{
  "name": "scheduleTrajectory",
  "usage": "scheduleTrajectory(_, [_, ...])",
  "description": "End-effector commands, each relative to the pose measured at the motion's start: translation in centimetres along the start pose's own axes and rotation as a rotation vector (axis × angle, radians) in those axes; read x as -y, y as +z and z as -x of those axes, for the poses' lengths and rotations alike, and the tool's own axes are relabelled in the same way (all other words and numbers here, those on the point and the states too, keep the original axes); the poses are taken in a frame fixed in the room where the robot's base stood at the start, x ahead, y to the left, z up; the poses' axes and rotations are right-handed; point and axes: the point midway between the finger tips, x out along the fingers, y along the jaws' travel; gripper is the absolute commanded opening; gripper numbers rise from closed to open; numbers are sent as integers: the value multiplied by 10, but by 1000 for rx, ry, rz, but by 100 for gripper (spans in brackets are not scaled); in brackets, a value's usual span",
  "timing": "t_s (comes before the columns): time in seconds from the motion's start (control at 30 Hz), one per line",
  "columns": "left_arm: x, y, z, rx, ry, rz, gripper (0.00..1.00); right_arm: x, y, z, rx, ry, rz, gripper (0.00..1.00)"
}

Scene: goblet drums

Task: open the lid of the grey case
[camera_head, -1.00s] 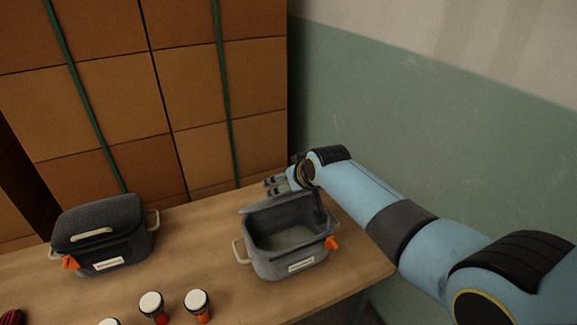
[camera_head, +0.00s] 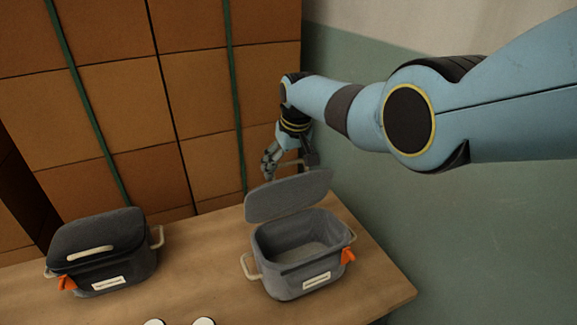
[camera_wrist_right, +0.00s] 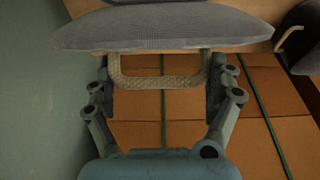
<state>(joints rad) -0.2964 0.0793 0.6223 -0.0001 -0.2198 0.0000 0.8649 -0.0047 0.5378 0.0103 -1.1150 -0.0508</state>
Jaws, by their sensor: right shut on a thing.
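The grey case (camera_head: 283,279) on the right of the table is open, and its hollow inside shows. Its lid (camera_head: 290,197) stands tilted up at the case's back, its broad face toward the head camera. My right gripper (camera_head: 283,166) is behind the lid, shut on the lid's pale handle (camera_wrist_right: 158,82). In the right wrist view the handle lies between the two fingers, with the lid (camera_wrist_right: 165,28) above it. My left gripper is not in view.
A second grey case (camera_head: 120,268) stands shut at the left of the wooden table (camera_head: 205,265). Two white round tops (camera_head: 203,322) show at the bottom edge. Stacked brown boxes (camera_head: 200,90) stand behind the table. A green wall (camera_head: 440,230) is at the right.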

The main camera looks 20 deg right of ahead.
Motion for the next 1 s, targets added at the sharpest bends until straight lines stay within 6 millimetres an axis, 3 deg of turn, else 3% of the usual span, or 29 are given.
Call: scheduleTrajectory(1.0, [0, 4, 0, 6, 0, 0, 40, 1, 2, -2, 3, -3, -2, 31])
